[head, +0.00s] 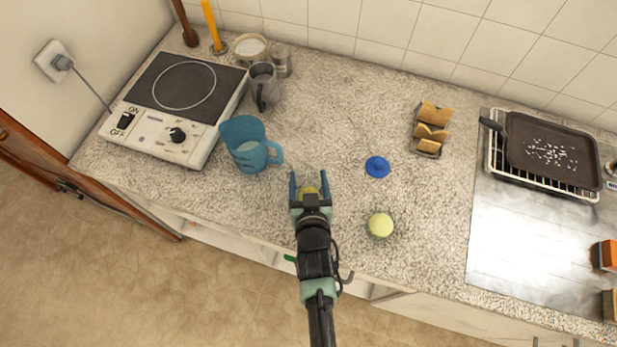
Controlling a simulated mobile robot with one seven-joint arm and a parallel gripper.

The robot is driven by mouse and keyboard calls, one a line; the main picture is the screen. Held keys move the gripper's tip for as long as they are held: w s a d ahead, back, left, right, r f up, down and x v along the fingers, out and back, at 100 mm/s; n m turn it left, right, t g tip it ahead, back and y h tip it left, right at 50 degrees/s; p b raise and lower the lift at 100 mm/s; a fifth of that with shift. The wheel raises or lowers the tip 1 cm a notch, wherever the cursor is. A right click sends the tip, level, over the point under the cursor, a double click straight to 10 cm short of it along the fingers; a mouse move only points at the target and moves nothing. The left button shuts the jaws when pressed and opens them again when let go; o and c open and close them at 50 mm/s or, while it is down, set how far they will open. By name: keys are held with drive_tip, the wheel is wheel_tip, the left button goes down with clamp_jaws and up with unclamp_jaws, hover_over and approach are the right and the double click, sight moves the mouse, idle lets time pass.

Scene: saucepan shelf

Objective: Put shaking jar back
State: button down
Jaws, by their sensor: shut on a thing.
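My gripper (309,182) reaches over the front part of the counter, its fingers pointing toward the back wall. It is shut on a small yellow thing (311,191) that shows between the fingers. Most of this thing is hidden by my gripper, so I cannot tell if it is the shaking jar. A round pale yellow-green item (380,224) stands on the counter to the right of my gripper. A round blue item with a knob (377,167) lies a little behind that. A small metal canister (281,60) stands at the back near the wall.
A blue measuring jug (247,146) stands close left of my gripper. Further left are a hot plate (180,100), a grey jug (263,86) and a bowl (250,47). The middle back counter is clear.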

drive_tip(key=shift+f, duration=0.1)
unclamp_jaws()
drive_tip(key=shift+s+d+r, duration=0.25)
drive_tip(key=shift+s+r, duration=0.05)
drive_tip(key=shift+s, duration=0.15)
drive_tip(key=v, duration=1.1)
drive_tip(key=shift+a, duration=0.15)
drive_tip(key=shift+r, duration=0.1)
